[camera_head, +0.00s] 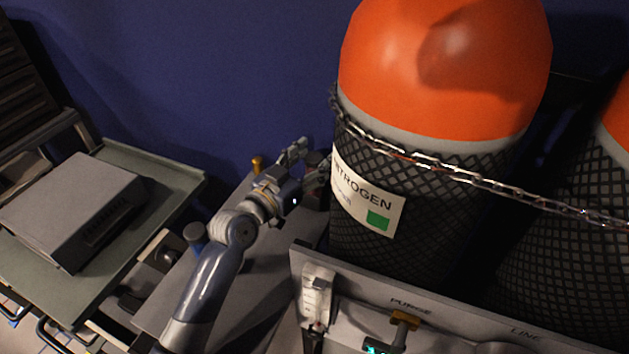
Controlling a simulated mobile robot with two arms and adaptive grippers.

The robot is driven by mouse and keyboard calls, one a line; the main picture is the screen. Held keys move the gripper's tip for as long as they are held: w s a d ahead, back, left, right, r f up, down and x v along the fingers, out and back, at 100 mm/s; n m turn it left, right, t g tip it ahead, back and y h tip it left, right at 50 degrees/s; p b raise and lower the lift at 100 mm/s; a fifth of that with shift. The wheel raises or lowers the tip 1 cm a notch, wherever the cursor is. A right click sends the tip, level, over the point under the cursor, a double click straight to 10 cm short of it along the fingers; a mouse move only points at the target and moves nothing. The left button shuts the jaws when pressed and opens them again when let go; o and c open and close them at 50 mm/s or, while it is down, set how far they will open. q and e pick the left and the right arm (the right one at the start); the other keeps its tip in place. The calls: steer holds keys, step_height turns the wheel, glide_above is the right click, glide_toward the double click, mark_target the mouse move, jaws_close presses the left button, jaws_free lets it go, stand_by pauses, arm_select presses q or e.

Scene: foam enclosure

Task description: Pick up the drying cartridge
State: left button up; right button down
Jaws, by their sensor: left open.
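My left arm reaches up from the bottom, and my left gripper (304,164) is open beside the left side of the nitrogen cylinder. Its fingers point right and away. A small dark object (316,159) shows by the fingertips; it may be the drying cartridge, but it is too small and dark to be sure. I cannot tell whether the fingers touch it. The lower finger and the cylinder's side overlap in view. My right gripper is not in view.
The large orange-topped nitrogen cylinder (440,75) stands behind a chain (450,168). A grey box (75,208) sits on a green-grey tray (165,178) at left.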

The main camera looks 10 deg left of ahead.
arm_select(q)
steer(key=shift+w, duration=0.15)
jaws_close()
steer(key=shift+r, duration=0.1)
steer(key=shift+r, duration=0.1)
